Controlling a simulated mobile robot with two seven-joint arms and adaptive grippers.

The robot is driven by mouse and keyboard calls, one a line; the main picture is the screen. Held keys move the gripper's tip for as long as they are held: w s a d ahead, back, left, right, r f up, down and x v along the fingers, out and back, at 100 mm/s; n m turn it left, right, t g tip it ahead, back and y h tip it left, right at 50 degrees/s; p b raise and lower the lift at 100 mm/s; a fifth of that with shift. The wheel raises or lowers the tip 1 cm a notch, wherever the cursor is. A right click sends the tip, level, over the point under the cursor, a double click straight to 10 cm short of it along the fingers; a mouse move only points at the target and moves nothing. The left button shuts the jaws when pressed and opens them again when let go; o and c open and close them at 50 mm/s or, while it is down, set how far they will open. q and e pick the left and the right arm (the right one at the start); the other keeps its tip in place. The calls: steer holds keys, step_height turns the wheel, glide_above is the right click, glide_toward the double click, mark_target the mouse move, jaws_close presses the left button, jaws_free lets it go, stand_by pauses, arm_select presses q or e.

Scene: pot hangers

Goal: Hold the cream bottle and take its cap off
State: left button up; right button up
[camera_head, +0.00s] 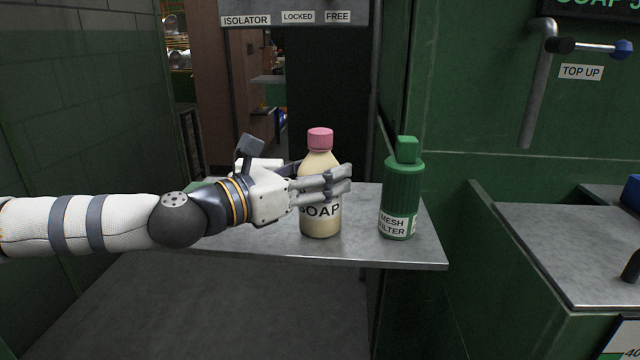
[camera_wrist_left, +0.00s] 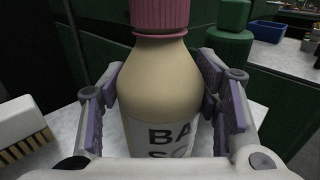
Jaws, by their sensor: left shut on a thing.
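The cream bottle (camera_head: 319,223) stands upright on a grey shelf (camera_head: 408,256) in the head view, with a label reading SOAP. Its pink cap (camera_head: 320,138) is on its neck. The bottle (camera_wrist_left: 165,85) fills the middle of the left wrist view, and the lower part of the cap (camera_wrist_left: 160,16) shows at the top edge. My left gripper (camera_head: 338,183) comes in from the left and is shut on the bottle's body below the shoulder. In the wrist view its pads (camera_wrist_left: 160,92) lie on both sides of the bottle. My right gripper is not in view.
A green bottle labelled MESH FILTER (camera_head: 401,190) stands on the shelf just right of the cream bottle. A brush with a white back (camera_wrist_left: 24,125) lies to the left. A grey counter (camera_head: 575,245) is at the right. Green walls close in the left and back right.

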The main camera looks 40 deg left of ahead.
mark_target(319, 131)
arm_select(q)
step_height(319, 131, up, 10)
steer(key=p, duration=0.5)
steer(key=shift+r, duration=0.2)
steer(key=shift+f, duration=0.15)
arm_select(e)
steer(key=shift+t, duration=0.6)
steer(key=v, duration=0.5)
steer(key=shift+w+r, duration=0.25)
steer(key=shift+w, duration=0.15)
arm_select(q)
steer(key=o, duration=0.6)
steer(key=c, duration=0.8)
